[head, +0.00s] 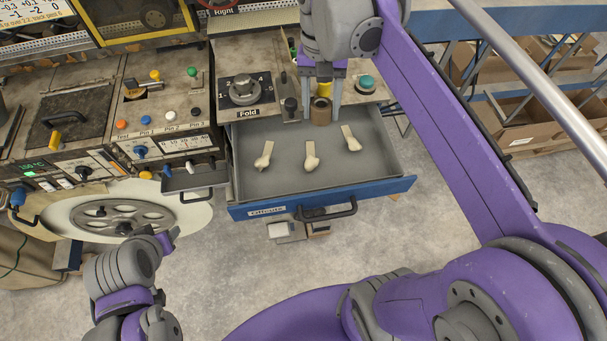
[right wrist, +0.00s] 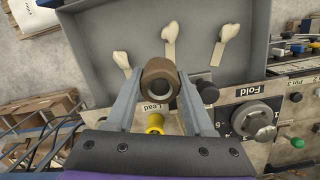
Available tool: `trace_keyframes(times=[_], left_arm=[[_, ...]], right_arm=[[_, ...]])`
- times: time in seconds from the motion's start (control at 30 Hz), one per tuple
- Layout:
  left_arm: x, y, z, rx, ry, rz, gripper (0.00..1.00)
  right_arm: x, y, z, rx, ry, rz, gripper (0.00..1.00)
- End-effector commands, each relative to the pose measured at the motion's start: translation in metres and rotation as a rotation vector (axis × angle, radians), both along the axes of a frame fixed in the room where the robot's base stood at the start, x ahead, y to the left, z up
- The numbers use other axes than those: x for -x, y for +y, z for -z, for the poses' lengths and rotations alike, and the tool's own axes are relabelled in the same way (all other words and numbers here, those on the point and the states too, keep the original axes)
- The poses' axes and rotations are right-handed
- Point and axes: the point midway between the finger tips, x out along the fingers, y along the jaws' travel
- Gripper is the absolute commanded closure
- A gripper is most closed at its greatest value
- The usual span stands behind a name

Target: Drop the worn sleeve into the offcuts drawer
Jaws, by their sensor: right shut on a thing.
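The worn sleeve (head: 320,111) is a short brown ring with a hole through it. My right gripper (head: 322,112) is shut on it, with one finger on each side, above the back of the offcuts drawer (head: 290,187). The right wrist view also shows the sleeve (right wrist: 158,80) between the finger ends, with the grey drawer floor (right wrist: 90,50) beyond it. The drawer is pulled open and has a blue front labelled "Offcuts". My left gripper (head: 168,240) is at the lower left, away from the drawer; its jaws are not clear.
Several pale offcuts, among them one (head: 311,158), lie in the drawer with bare floor around them. Behind the drawer stand the panel with the "Fold" knob (head: 243,88) and a yellow part (right wrist: 155,122). Cardboard boxes (head: 535,125) stand at right.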

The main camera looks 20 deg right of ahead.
Motion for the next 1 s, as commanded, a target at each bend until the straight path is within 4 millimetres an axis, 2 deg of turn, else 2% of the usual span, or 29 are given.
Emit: trace_keyframes(times=[0.27, 0.63, 1.0], left_arm=[[0.007, 0.000, 0.011, 0.000, 0.013, 0.000, 0.50], [0.023, 0.000, 0.042, 0.000, 0.044, 0.000, 0.50], [0.024, 0.000, 0.044, 0.000, 0.046, 0.000, 0.50]], right_arm=[[0.002, 0.000, 0.014, 0.000, 0.004, 0.000, 1.00], [0.002, 0.000, 0.057, 0.000, 0.004, 0.000, 1.00], [0.001, 0.000, 0.060, 0.000, 0.000, 0.000, 1.00]])
